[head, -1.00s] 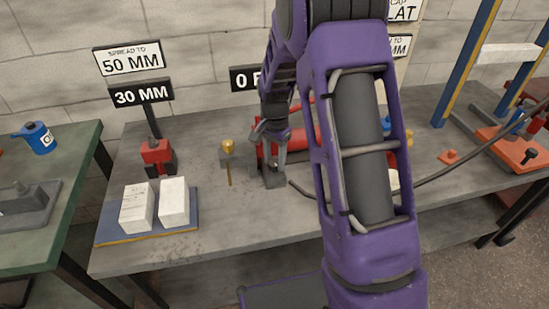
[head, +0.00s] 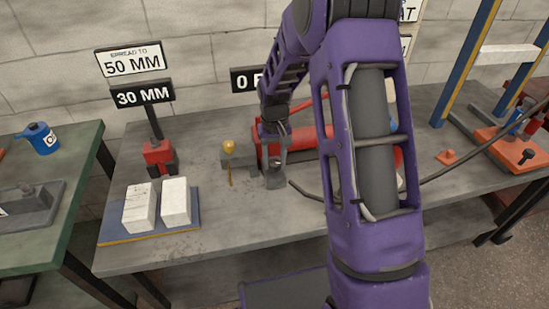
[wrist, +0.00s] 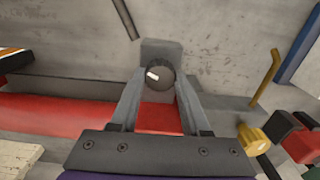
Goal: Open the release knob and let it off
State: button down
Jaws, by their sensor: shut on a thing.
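The release knob (wrist: 160,76) is a dark round knob with a short white mark, on a grey block at the end of a red pump body (wrist: 60,112). My gripper (wrist: 160,82) has one grey finger on each side of the knob and is shut on it. In the head view my gripper (head: 275,150) points down at the left end of the red pump (head: 310,143). The knob itself cannot be made out there, and my arm covers part of the pump.
A brass-coloured knob (head: 229,146) on a grey block stands just left of the pump. Further left are a red spreader (head: 158,156), two white blocks (head: 157,203) on a blue plate and a 30 MM display (head: 142,95). A dark hose (head: 460,167) runs right.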

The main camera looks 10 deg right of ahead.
aim_at(275, 162)
jog(key=shift+n, duration=1.2)
jog(key=shift+c, duration=1.9)
grip_release()
jog(key=shift+r, duration=0.15)
notch_tip(275, 162, up, 17)
jog(key=p, duration=0.3)
jog(key=shift+r, duration=0.1)
